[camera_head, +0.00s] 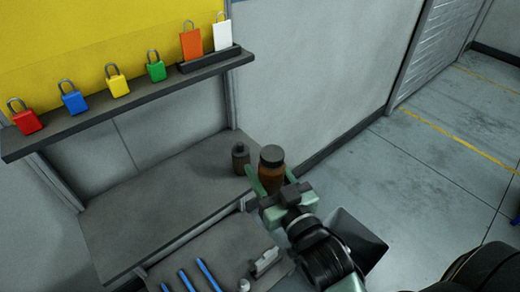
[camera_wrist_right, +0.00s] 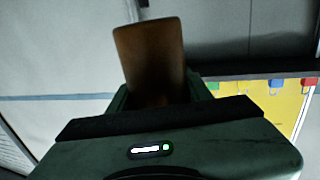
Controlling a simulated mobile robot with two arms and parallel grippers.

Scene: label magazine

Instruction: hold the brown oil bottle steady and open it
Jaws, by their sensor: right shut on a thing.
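The brown oil bottle (camera_head: 268,183) has a dark cap (camera_head: 272,154) on it and is close to upright near the bench's right end. My right gripper (camera_head: 270,187) is shut on its body, with one green finger on each side. In the right wrist view the brown bottle (camera_wrist_right: 152,65) stands between the fingers of my right gripper (camera_wrist_right: 158,97), its flat end towards the top of the picture. The cap does not show there. Whether the bottle touches the bench is hard to tell. My left gripper is not in view.
A small dark grey bottle (camera_head: 240,158) stands on the grey bench (camera_head: 150,215) just left of the brown one. A front tray (camera_head: 225,245) holds blue tools and small parts. Coloured padlocks line a wall shelf (camera_head: 130,103). A dark bin (camera_head: 362,240) is beside my right arm.

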